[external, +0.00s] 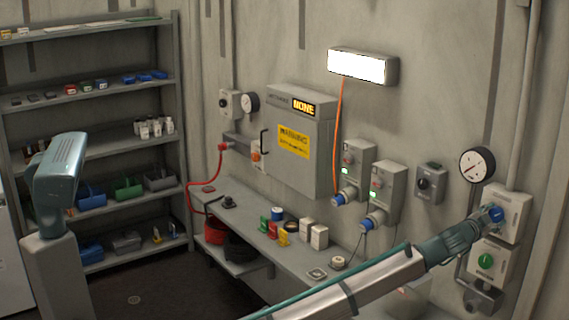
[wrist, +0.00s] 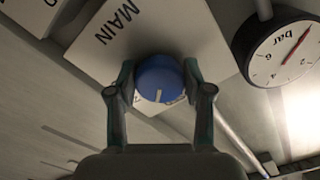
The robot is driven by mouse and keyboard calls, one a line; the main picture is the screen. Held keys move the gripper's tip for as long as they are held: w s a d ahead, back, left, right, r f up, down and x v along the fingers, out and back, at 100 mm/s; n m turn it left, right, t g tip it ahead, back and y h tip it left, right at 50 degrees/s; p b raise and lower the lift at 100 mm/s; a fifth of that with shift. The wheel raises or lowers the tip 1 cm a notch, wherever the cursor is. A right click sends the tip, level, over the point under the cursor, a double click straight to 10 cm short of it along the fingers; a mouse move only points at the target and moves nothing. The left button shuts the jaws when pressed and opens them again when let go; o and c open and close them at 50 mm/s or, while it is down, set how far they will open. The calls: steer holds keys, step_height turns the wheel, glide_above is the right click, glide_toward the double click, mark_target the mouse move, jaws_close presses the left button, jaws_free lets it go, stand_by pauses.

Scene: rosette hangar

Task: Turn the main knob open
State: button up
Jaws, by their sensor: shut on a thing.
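The main knob is a round blue knob (wrist: 158,79) on a white plate (wrist: 205,38) lettered MAIN in the wrist view. The wrist picture is turned, so the lettering is tilted. My gripper (wrist: 159,82) has one finger on each side of the knob and is shut on it. A pale mark shows on the knob's near edge. In the external view the blue knob (external: 494,214) is on the upper box at the right on the wall, with my gripper (external: 484,222) at it. My fingers partly hide the knob there.
A box with a green knob (external: 485,261) sits just below. A pressure gauge (external: 477,164) is above left; it also shows in the wrist view (wrist: 290,50). A small grey box with a black knob (external: 430,184) is farther left. The bench (external: 290,262) runs along the wall.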

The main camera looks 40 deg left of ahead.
steer(key=m, duration=0.4)
steer(key=shift+a+m, duration=0.1)
steer(key=shift+m, duration=0.2)
steer(key=shift+r+m+p, duration=0.1)
steer(key=shift+m+p, duration=0.55)
steer(key=shift+m, duration=1.25)
steer(key=o, duration=1.2)
steer(key=shift+c, duration=0.2)
steer(key=shift+s, duration=0.1)
steer(key=v, duration=1.1)
steer(key=shift+s, duration=0.35)
steer(key=shift+a, duration=0.15)
